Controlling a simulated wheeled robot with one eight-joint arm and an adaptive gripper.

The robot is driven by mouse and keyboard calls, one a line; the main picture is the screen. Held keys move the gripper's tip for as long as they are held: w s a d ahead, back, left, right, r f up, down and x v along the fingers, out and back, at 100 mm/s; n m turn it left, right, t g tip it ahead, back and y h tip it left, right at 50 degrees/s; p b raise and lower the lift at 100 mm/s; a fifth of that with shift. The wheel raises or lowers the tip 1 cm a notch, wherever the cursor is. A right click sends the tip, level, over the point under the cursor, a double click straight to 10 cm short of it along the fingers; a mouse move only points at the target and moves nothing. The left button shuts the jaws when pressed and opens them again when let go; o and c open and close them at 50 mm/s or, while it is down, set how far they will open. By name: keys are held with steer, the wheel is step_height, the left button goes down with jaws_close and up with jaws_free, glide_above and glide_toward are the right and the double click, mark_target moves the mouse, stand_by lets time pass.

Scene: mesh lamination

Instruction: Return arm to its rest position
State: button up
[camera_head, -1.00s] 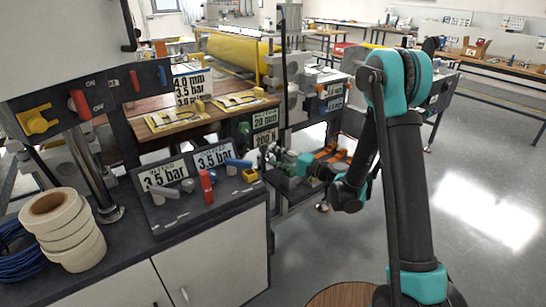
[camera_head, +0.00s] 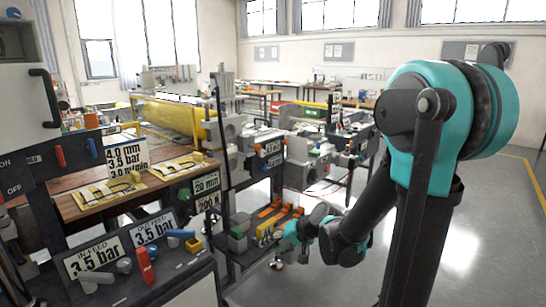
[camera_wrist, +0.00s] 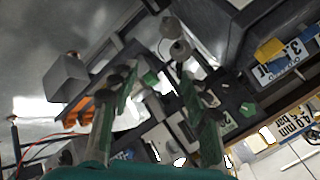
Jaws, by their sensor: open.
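My arm fills the right of the head view, with its teal elbow high and its lower links reaching down and left. Its teal wrist end is low in the middle of that view, beside the orange parts (camera_head: 272,213) on the machine's lower shelf; the fingertips are hard to make out there. In the wrist view my gripper (camera_wrist: 158,100) shows two green-padded fingers spread apart, with nothing held between them. The orange parts also show left of the fingers in the wrist view (camera_wrist: 75,112).
At left, a control panel (camera_head: 118,281) carries a red lever (camera_head: 146,266), a blue lever (camera_head: 181,234) and 3.5 bar labels. A brown worktop (camera_head: 75,208) holds yellow frames. A yellow roller (camera_head: 165,113) stands behind. Open grey floor (camera_head: 480,240) lies right of my arm.

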steer(key=s+d+f+h, duration=0.2)
steer(key=s+d+h, duration=0.1)
steer(key=s+d, duration=0.4)
steer(key=s+d+f+h, duration=0.2)
steer(key=s+d+h, duration=0.2)
steer(key=s+d, duration=0.3)
steer(key=d, duration=0.5)
steer(key=shift+g+h, duration=0.3)
steer(key=shift+g, duration=0.1)
steer(key=shift+w, duration=0.1)
